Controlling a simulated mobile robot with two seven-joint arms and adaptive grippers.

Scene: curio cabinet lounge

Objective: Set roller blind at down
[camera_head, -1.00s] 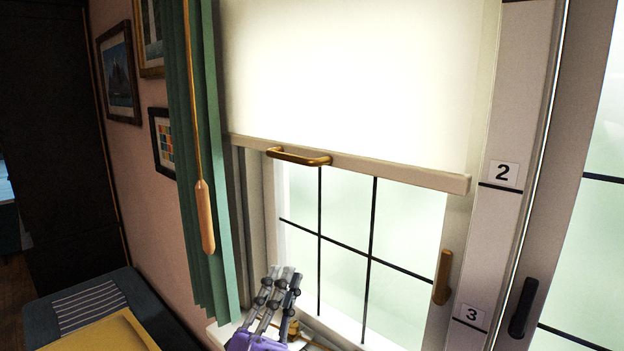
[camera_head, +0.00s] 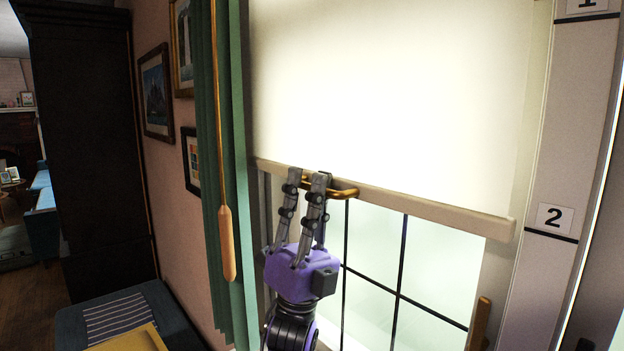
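The cream roller blind (camera_head: 390,90) covers the upper part of the window. Its pale bottom bar (camera_head: 430,207) lies across the window, a little above the level of the "2" label. A brass handle (camera_head: 345,193) sits on the left part of the bar. My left gripper (camera_head: 308,178), with a purple palm and grey fingers, points up at the left end of this handle. Its fingers look straight and spread apart, partly covering the handle. I cannot tell whether they touch it. My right gripper is not in view.
A green curtain (camera_head: 222,130) and a hanging wooden cord pull (camera_head: 228,245) are just left of the gripper. The right post carries a "2" label (camera_head: 555,218). A wooden window handle (camera_head: 480,322) is low on the right. A cushioned seat (camera_head: 165,312) stands lower left.

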